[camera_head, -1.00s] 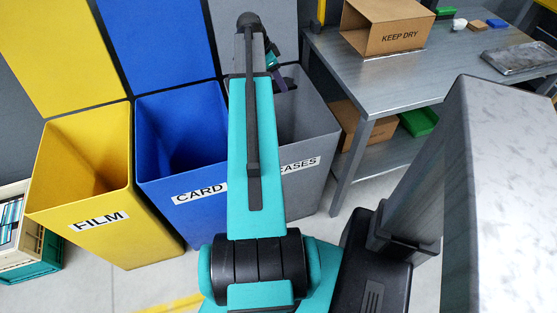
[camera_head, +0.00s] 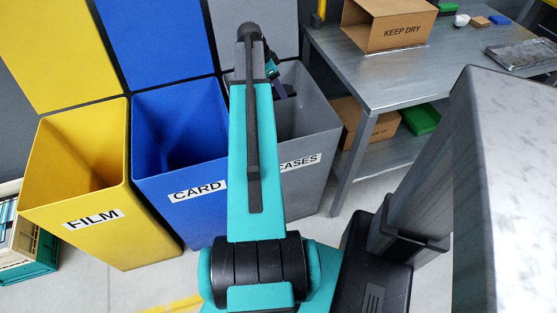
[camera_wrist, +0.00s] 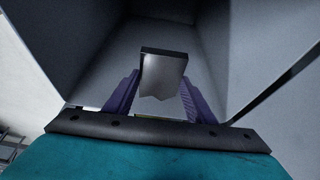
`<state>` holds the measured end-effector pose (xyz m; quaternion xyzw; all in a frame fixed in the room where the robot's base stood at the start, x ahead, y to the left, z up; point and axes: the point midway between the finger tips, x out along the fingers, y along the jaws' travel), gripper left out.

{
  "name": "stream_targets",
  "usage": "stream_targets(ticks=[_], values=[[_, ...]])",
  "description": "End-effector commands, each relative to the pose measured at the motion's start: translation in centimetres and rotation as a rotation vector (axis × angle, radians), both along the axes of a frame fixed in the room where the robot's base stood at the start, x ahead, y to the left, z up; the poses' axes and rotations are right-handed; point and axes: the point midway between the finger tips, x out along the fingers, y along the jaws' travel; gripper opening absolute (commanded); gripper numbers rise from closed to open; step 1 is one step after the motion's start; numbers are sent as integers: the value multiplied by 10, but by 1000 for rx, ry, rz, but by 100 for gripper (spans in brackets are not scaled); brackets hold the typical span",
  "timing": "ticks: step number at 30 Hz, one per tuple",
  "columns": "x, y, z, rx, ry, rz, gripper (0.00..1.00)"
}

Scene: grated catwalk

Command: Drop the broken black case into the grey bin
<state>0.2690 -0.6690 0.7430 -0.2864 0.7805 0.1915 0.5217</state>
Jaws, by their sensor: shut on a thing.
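The grey bin (camera_head: 306,148), labelled "CASES", stands at the right end of a row of three bins in the head view. My gripper (camera_wrist: 160,85) is shut on the broken black case (camera_wrist: 163,72), which has a dark top edge and a jagged lower edge. In the wrist view the case sits between the two purple fingers, with the grey bin's inner walls (camera_wrist: 240,40) around and beyond it. In the head view my arm hides part of the grey bin, and the case cannot be made out there.
A blue bin (camera_head: 190,190) labelled "CARD" and a yellow bin (camera_head: 110,225) labelled "FILM" stand to the left. A metal table (camera_head: 400,80) at the right holds a cardboard box (camera_head: 388,28), a metal tray (camera_head: 520,58) and small items. A crate (camera_head: 30,255) stands far left.

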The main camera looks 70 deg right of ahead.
Motion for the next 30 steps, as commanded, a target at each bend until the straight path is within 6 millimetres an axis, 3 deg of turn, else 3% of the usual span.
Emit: stream_targets(ticks=[13, 14, 17, 30], values=[[0, 0, -5, -1, -1, 0, 28], [0, 0, -5, -1, -1, 0, 55], [0, 0, -5, 0, 0, 0, 72], [1, 1, -2, -1, -1, 0, 72]])
